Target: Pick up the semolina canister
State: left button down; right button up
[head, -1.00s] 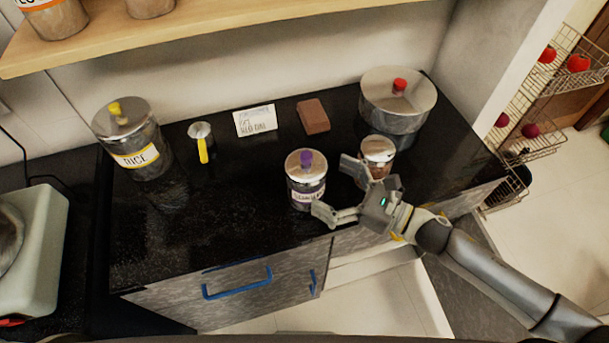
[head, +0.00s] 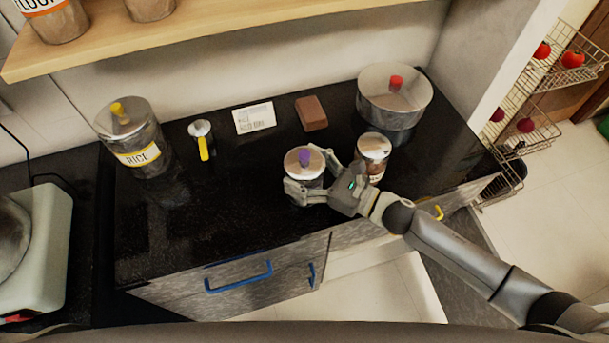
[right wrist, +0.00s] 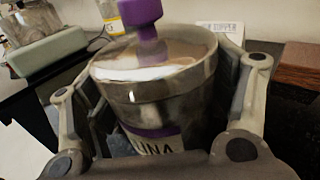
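The semolina canister (head: 306,160) is a clear jar with a metal lid and purple knob, upright near the counter's front edge. In the right wrist view the canister (right wrist: 160,85) fills the middle, with a purple-edged label reading "LINA". My right gripper (head: 307,172) has one finger on the front-left side of the canister and one on its back-right side. In the right wrist view its fingers flank the canister closely; whether both press on it cannot be told. The lower body is mostly hidden in the head view. My left gripper is not in view.
A smaller metal-lidded jar (head: 373,150) stands just right of my right gripper. A large pot with a red knob (head: 394,95), brown block (head: 311,113), white card (head: 254,118), yellow-handled scoop (head: 202,138) and rice canister (head: 133,140) stand farther back or left. The counter's front-left is clear.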

jog(key=c, duration=1)
jog(key=shift+r, duration=0.15)
jog(key=shift+c, duration=0.2)
jog(key=shift+r, duration=0.1)
